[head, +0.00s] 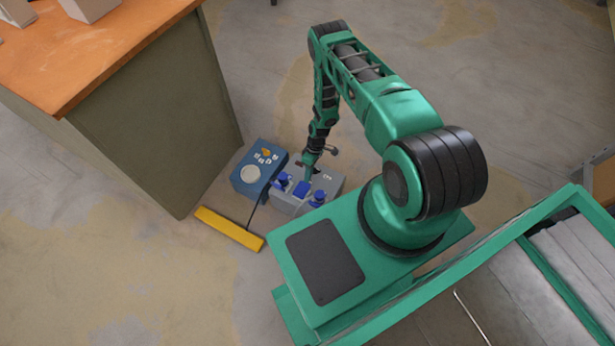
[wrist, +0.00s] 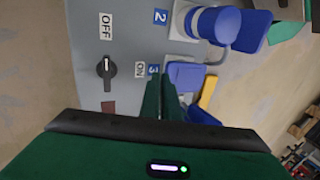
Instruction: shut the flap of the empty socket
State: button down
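A grey socket box (head: 288,204) stands on the floor with several blue fittings on it. In the wrist view its face (wrist: 75,50) carries labels 2 and 3. By label 2 a blue plug (wrist: 212,23) sits in its socket, with a blue flap (wrist: 255,30) standing open beside it. By label 3 is a blue flap (wrist: 186,75) with no plug visible; my fingers partly cover this area, and I cannot tell how far open it is. My gripper (wrist: 161,82) has its fingers together, with nothing seen between them, beside that flap. In the head view my gripper (head: 308,172) is just above the box.
A dark rotary switch (wrist: 106,68) between OFF and ON is close to my fingers. A blue box (head: 248,188) with a pale disc stands left of the socket box. A yellow bar (head: 230,228) lies in front. A wooden-topped cabinet (head: 100,60) is at left; floor behind is free.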

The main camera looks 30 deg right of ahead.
jog(key=shift+a, duration=0.15)
jog(key=shift+r, duration=0.8)
jog(key=w+d+r, duration=0.2)
jog(key=d+r, duration=0.1)
jog(key=r, duration=0.2)
jog(key=w+d+r, duration=0.2)
jog(key=d+r, duration=0.1)
jog(key=r, duration=0.3)
jog(key=shift+w+d+r, duration=0.2)
jog(key=shift+w+d, duration=0.05)
jog(key=shift+d, duration=0.05)
